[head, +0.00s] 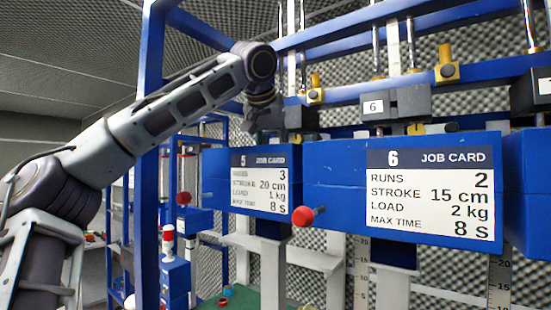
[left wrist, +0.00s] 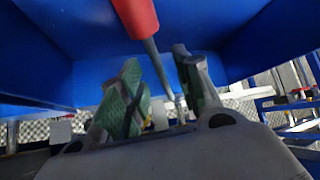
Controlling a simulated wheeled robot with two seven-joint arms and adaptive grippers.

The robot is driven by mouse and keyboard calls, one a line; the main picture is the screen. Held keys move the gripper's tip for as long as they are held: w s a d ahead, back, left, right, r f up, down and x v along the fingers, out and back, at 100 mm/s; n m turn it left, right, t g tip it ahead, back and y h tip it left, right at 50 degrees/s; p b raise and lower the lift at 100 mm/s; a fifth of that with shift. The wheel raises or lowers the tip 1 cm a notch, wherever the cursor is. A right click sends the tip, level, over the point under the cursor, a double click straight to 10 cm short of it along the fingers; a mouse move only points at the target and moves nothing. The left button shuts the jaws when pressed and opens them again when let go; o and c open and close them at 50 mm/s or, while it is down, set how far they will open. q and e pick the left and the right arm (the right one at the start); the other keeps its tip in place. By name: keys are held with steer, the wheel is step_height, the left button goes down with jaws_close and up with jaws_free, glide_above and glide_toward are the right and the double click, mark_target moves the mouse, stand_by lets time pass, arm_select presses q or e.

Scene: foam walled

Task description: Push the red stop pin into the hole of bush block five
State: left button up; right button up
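A red-knobbed pin (head: 303,216) sticks out at the lower left of the job card 6 block in the head view. My left gripper (head: 262,118) hangs above job card 5, beside a dark block (head: 300,117); its fingers are hard to make out there. In the left wrist view the fingers (left wrist: 158,64) stand apart, with green pads. A red handle (left wrist: 135,15) with a grey shaft comes down in the gap between them; I cannot tell whether it touches them or which pin it is. I see no label for bush block five. My right gripper is out of view.
The job card 5 panel (head: 262,182) and job card 6 panel (head: 428,195) sit on blue boxes. A block labelled 6 (head: 410,103) and brass-coloured fittings (head: 446,66) stand above. Blue frame bars and vertical rods crowd the space. Another red knob (head: 183,198) is farther back.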

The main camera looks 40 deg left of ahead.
arm_select(q)
steer(key=shift+x, duration=1.1)
steer(key=shift+c, duration=0.4)
steer(key=shift+r, duration=0.1)
jaws_close()
